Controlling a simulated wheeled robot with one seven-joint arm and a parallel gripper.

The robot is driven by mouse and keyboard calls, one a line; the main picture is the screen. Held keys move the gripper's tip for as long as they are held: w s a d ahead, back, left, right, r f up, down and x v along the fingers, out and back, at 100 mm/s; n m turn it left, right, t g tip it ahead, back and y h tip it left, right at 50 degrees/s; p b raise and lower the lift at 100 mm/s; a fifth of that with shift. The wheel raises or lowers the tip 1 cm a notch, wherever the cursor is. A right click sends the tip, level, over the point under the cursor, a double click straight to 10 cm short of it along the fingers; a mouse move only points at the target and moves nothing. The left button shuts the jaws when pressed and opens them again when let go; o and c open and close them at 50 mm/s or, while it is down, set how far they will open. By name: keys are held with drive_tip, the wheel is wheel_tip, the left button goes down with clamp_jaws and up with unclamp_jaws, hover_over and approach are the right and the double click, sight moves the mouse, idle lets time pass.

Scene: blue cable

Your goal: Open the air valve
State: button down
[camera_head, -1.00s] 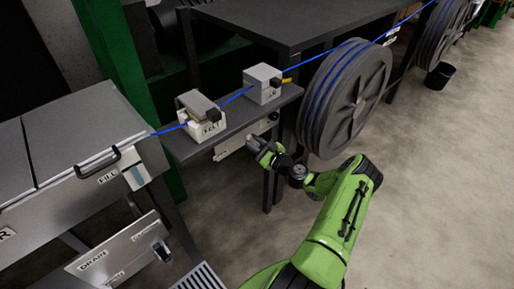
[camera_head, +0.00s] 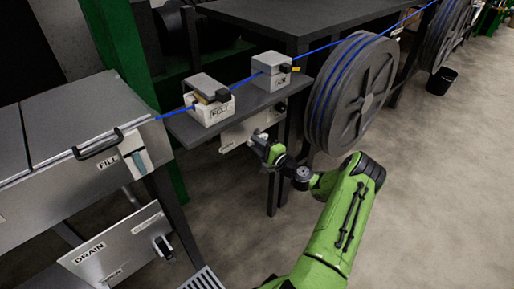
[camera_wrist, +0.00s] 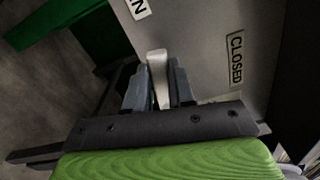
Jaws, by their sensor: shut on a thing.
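The valve panel (camera_head: 237,134) is a light grey plate under the small shelf, with labels on its face. In the wrist view the same panel (camera_wrist: 205,50) carries a CLOSED label (camera_wrist: 236,58) on the right and a partly cut-off label ending in N (camera_wrist: 139,8) at the top. A pale lever (camera_wrist: 157,62) stands between the two dark fingers of my gripper (camera_wrist: 162,78), which is shut on it. In the head view my gripper (camera_head: 264,147) is at the panel's right end and hides the lever there.
Above the panel, the shelf (camera_head: 190,130) bears the FELT box (camera_head: 208,115) and the AIR box (camera_head: 268,83), with the blue cable (camera_head: 240,84) running through. A large cable reel (camera_head: 350,95) stands close right of my gripper. The floor (camera_head: 440,190) at the right is clear.

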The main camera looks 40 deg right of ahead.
drive_tip(key=shift+a+f+n+b, duration=0.1)
drive_tip(key=shift+f+n+b, duration=0.3)
drive_tip(key=shift+n, duration=0.1)
drive_tip(key=c, duration=1)
unclamp_jaws()
drive_tip(key=shift+o, duration=0.2)
drive_tip(key=shift+s, duration=0.1)
drive_tip(key=s+p, duration=0.2)
drive_tip(key=s, duration=1.3)
drive_tip(key=shift+s+d+p, duration=0.25)
drive_tip(key=shift+s+p, duration=0.05)
